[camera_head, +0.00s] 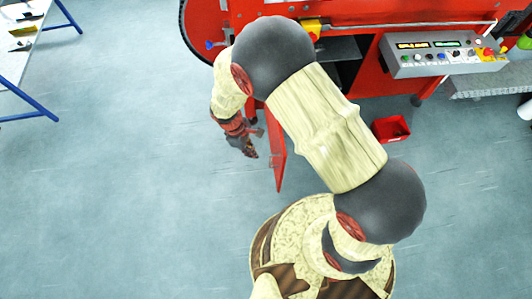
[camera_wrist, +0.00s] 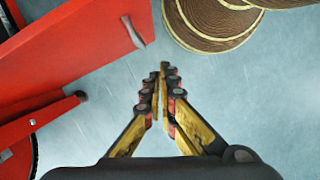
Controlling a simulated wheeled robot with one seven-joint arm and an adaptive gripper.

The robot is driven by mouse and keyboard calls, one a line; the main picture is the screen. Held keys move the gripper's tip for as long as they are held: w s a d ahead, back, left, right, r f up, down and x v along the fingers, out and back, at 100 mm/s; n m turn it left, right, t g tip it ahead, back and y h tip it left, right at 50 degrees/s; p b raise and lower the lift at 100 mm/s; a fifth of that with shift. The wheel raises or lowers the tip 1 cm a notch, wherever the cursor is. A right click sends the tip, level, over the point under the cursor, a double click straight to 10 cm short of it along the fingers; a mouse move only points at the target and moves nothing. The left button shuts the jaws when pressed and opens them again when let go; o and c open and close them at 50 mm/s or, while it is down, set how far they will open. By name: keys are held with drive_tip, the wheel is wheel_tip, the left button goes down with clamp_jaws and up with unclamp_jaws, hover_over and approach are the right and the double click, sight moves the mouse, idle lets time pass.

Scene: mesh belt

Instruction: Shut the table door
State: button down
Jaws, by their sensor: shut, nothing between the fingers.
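The red table door (camera_head: 278,158) hangs open from the red machine, jutting out toward the bottom of the head view. My gripper (camera_head: 250,152) is just left of the door in the head view. In the wrist view its fingers (camera_wrist: 161,78) are shut with nothing between them. A gap of floor shows between the fingertips and the door in that view.
The red machine (camera_head: 400,20) stands at the back, with a grey control panel (camera_head: 440,55). A small red bin (camera_head: 391,129) lies on the floor right of the door. A blue-legged table (camera_head: 22,50) is at the far left. The floor at left is clear.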

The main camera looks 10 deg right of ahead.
drive_tip(key=w+d+f+n+t+b, duration=0.1)
drive_tip(key=w+d+f+n+b, duration=0.1)
drive_tip(key=f+b, duration=0.3)
drive_tip(key=shift+d+f+y, duration=0.3)
drive_tip(key=shift+d+f, duration=0.6)
drive_tip(key=shift+f, duration=0.2)
